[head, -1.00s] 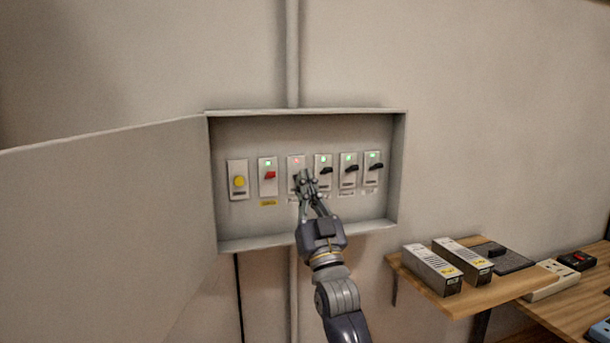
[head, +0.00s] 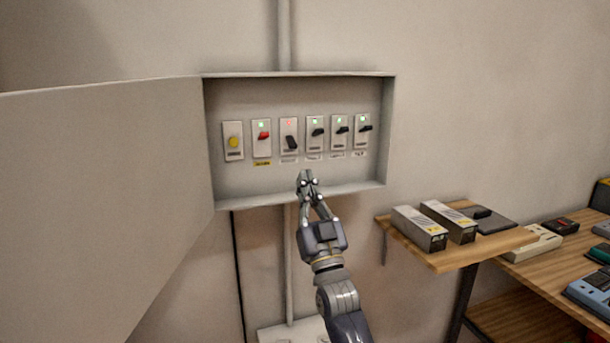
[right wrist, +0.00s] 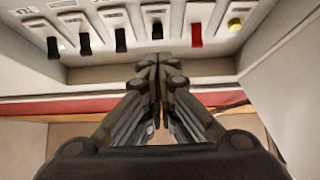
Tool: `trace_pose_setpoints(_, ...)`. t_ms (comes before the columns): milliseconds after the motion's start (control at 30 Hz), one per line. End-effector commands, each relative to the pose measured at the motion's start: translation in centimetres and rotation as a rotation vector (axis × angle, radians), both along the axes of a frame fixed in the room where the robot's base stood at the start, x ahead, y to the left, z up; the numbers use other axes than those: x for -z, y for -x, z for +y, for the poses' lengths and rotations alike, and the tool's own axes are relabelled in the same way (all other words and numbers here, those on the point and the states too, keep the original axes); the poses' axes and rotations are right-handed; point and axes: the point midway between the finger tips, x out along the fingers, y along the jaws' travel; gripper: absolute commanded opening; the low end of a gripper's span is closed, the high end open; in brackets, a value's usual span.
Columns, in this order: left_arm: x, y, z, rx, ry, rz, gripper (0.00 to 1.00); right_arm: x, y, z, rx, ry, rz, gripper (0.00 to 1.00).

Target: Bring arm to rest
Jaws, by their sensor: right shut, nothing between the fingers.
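My right gripper (head: 307,182) is shut and empty in the head view, in front of the lower edge of an open wall panel box (head: 240,190). Its shut fingers also show in the right wrist view (right wrist: 156,75), below the row of switches. The third switch from the left (head: 290,138) has a red light and its black handle points down. The red-handled switch (head: 263,137) and the black-handled switches to the right (head: 316,133) show green lights. A yellow button (head: 233,142) is at the far left. The gripper touches no switch that I can see. My left gripper is not in view.
The panel's open door (head: 100,190) fills the left side. A wooden shelf (head: 450,262) at the right holds two grey power units (head: 419,229) and a dark flat device (head: 488,220). A further wooden table (head: 550,270) with devices stands beyond it. A conduit (head: 284,35) runs up the wall.

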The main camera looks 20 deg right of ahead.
Motion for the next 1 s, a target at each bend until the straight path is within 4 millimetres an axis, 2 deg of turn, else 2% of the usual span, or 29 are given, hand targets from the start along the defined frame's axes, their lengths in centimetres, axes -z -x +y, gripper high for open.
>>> trace_pose_setpoints(300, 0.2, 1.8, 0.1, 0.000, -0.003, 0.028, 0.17, 0.2, 0.1, 0.0, 0.000, 0.000, 0.000, 0.00)
trace_pose_setpoints(467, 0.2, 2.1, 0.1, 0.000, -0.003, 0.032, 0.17, 0.2, 0.0, 0.0, 0.000, 0.000, 0.000, 0.00)
trace_pose_setpoints(567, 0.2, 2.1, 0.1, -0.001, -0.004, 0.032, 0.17, 1.3, -0.3, 0.1, -0.001, 0.003, 0.023, 0.00)
trace_pose_setpoints(667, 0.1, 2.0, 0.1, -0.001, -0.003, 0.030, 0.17, 4.8, -1.4, 0.3, -0.004, 0.010, 0.101, 0.00)
trace_pose_setpoints(767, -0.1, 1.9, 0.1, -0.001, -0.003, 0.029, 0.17, 11.0, -2.7, 0.7, -0.010, 0.024, 0.230, 0.00)
trace_pose_setpoints(800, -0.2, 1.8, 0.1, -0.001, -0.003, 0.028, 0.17, 14.1, -3.1, 0.9, -0.012, 0.030, 0.292, 0.00)
trace_pose_setpoints(867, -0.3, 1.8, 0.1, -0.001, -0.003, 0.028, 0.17, 18.7, -3.3, 1.1, -0.016, 0.040, 0.385, 0.00)
trace_pose_setpoints(900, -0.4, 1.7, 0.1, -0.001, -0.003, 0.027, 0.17, 21.8, -3.3, 1.2, -0.018, 0.047, 0.447, 0.00)
trace_pose_setpoints(967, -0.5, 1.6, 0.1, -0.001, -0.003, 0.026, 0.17, 26.4, -2.9, 1.4, -0.021, 0.056, 0.537, 0.00)
trace_pose_setpoints(1000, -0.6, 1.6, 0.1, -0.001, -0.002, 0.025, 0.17, 29.5, -2.5, 1.5, -0.024, 0.062, 0.598, 0.00)
